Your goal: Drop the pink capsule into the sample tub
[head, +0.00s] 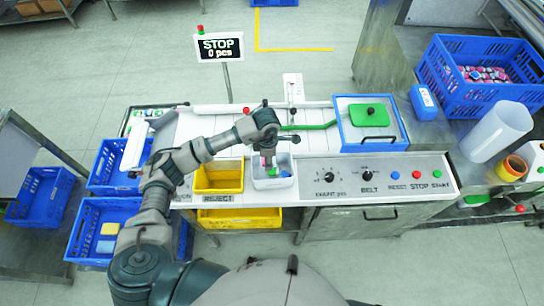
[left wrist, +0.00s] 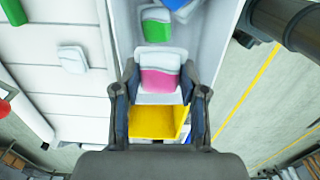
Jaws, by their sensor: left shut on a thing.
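My left gripper (head: 268,165) is over the white sample tub (head: 273,184) in the head view, pointing down. In the left wrist view its two fingers (left wrist: 163,98) are shut on the pink capsule (left wrist: 159,79), which has a white upper half. The tub's pale wall (left wrist: 213,55) shows in that view too. A green and white capsule (left wrist: 155,23) and a blue one show beyond the pink capsule, within the tub's outline. How high the pink capsule is above the tub floor I cannot tell. My right gripper is not in view.
A yellow REJECT bin (head: 218,177) stands left of the tub. The control panel (head: 345,183) with knobs and buttons lies to the right. A blue-framed hatch with a green lid (head: 370,114) is behind it. A whitish capsule (left wrist: 72,58) lies on the white surface beside the tub.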

